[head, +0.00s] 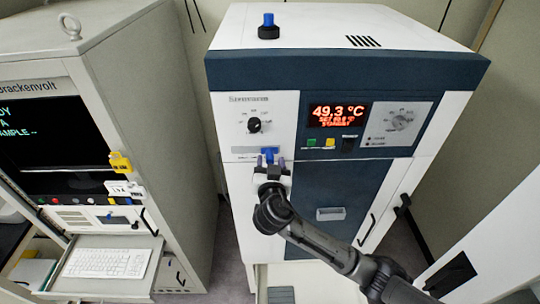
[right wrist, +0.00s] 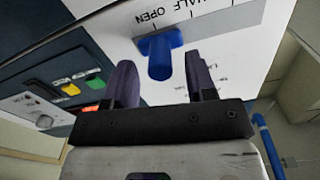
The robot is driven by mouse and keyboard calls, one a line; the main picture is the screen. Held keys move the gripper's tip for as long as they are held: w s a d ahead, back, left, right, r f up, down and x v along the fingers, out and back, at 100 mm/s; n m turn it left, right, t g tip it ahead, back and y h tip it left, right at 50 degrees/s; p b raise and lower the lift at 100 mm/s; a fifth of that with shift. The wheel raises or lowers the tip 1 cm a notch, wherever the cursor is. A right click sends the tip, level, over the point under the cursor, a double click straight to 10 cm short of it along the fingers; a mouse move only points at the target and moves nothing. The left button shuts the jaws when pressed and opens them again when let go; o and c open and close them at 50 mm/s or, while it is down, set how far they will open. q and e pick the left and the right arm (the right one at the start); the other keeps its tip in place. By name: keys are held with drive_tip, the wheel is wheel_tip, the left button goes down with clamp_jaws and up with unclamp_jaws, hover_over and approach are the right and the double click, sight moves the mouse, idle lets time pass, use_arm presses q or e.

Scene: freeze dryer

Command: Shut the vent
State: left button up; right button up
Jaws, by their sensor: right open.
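The vent handle is a blue lever (head: 269,154) on the white front panel of the freeze dryer (head: 262,115), below the black dial. In the right wrist view the blue lever (right wrist: 160,56) sits close to the OPEN mark of a printed scale, with HALF beside it. My right gripper (head: 271,166) is open in front of the panel. In the right wrist view its dark fingers (right wrist: 160,80) stand on either side of the lever, with visible gaps between them and it. My left gripper is not in view.
A red display (head: 337,115) reads 49.3 °C, with green and yellow buttons below it. A cabinet with a screen (head: 55,135) and a keyboard shelf (head: 105,264) stands at left. A blue-topped black fitting (head: 268,27) stands on the dryer's top. Floor shows between the machines.

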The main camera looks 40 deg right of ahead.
drive_tip(key=shift+x, duration=0.95)
clamp_jaws()
